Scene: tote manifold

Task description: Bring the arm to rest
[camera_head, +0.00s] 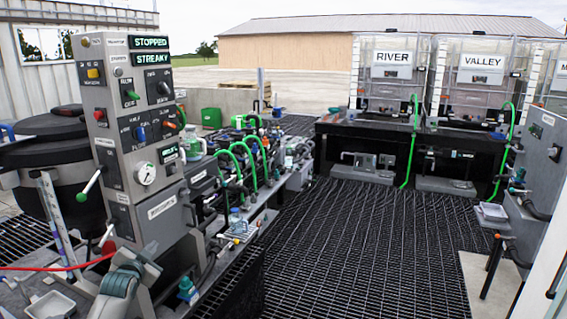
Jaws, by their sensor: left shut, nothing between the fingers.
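My left arm comes in at the lower left, in front of the grey control panel. My left gripper (146,256) is low beside the panel's base, shut and empty. I cannot tell whether it touches the panel or the bench. My right gripper is not in view.
The control panel (112,97) has lit signs reading STOPPED and STREAKY, knobs and a round gauge (145,173). A manifold with green hoses (240,160) runs behind it. Clear totes marked RIVER (385,95) and VALLEY (477,100) stand on a black stand. The dark grated floor (350,250) is clear.

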